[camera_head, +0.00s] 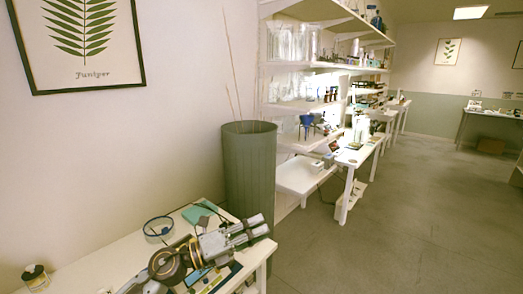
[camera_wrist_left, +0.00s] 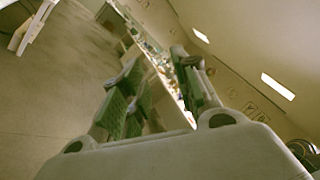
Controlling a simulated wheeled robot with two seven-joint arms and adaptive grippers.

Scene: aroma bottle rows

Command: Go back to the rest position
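My left gripper (camera_head: 260,227) is above the right end of the white table (camera_head: 105,262), its fingers pointing right, near the green bin. In the left wrist view the two fingers (camera_wrist_left: 158,82) stand apart with nothing visible between them, so it is open and empty. Beyond the fingers this view shows the room tilted, with the shelves and floor. My right gripper is in neither view.
On the table are a blue-rimmed ring (camera_head: 158,228), a teal item (camera_head: 199,213) and a small dark-lidded jar (camera_head: 36,276). A tall green bin (camera_head: 249,168) stands behind the table's right end. White shelves with glassware (camera_head: 290,45) follow. The floor (camera_head: 400,235) at the right is clear.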

